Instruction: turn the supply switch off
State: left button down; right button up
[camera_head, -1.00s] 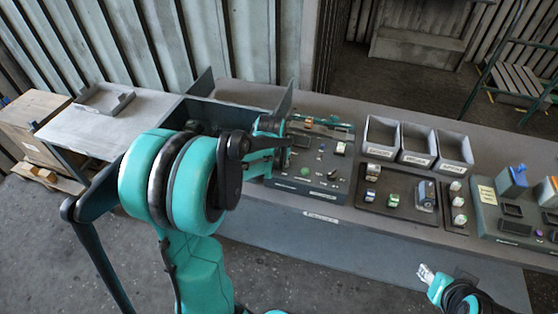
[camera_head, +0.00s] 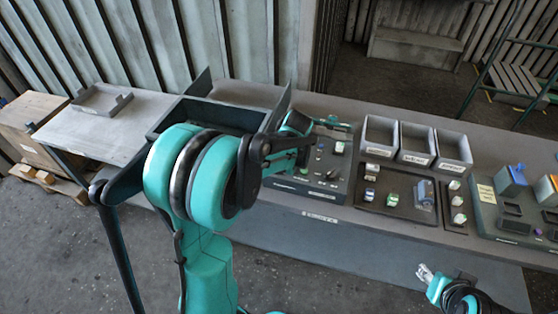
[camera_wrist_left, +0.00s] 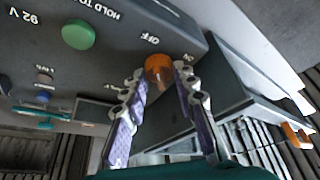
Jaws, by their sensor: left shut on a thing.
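The supply switch shows in the left wrist view as an orange knob (camera_wrist_left: 158,69) on the dark control panel (camera_wrist_left: 110,55), beside an "OFF" label. My left gripper (camera_wrist_left: 160,82) is shut on this knob, one fingertip on each side. Which way the knob points is unclear. In the head view the panel (camera_head: 328,165) is partly covered by my left arm, and the knob and left fingertips are hidden. My right gripper (camera_head: 425,273) is in front of the bench, away from the panel; its finger opening is too small to judge.
A green button (camera_wrist_left: 78,34) and small toggles (camera_wrist_left: 44,88) sit near the knob. Grey bins (camera_head: 417,141) and a tray of parts (camera_head: 398,207) stand right of the panel. An upright dark plate (camera_head: 279,108) stands close on its left.

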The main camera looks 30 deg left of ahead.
dwell(0.3)
pick_arm(q)
jog(key=c, duration=1.2)
grip_release()
jog(key=v, duration=1.2)
